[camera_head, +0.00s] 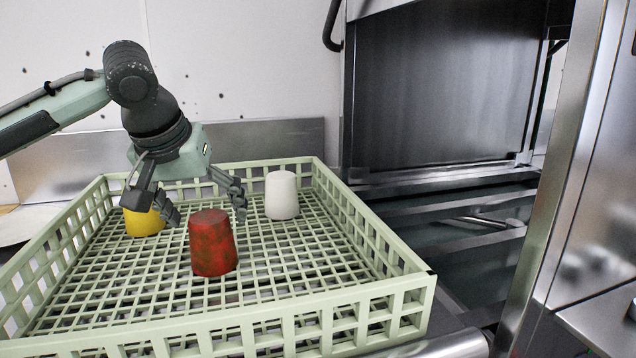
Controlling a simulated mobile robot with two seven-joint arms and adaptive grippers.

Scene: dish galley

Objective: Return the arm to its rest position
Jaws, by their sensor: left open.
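My left gripper (207,206) comes in from the left and hangs over the back half of the pale green rack (330,298). Its two fingers are spread wide apart with nothing between them. A red cup (212,246) stands upside down in the rack, in front of the gripper. A yellow cup (144,222) stands behind the gripper's left finger, which hides part of it. A white cup (282,196) stands upside down to the right of the right finger, apart from it. My right gripper is not in view.
The rack's low lattice walls surround the cups. A dishwasher with a dark panel (440,85) and metal frame stands at the back right. A steel post (565,160) rises at the right. A white wall (240,60) is close behind the arm.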

